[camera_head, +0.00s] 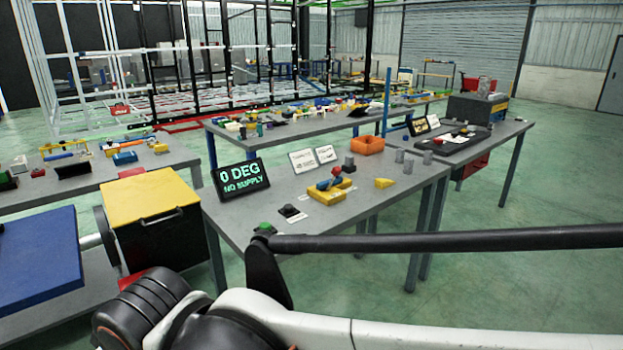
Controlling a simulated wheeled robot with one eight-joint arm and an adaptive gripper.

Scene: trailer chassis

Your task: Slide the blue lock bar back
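On the middle grey table (235,213), a yellow fixture (327,197) carries a small blue piece (324,184) and a red knob (336,171). The blue piece may be the blue lock bar, but it is too small to be sure. Another blue block (125,158) lies on the table at the left. My arm crosses the bottom and right foreground, in front of the table's near edge. I cannot make out my gripper's fingers in this view.
A display reading "0 DEG NO SUPPLY" (241,179) stands on the table. Nearby are a green button (265,228), an orange bin (367,146), a yellow wedge (384,183) and grey cylinders (408,165). A yellow-topped box (148,200) stands left. Green floor (500,270) is open at right.

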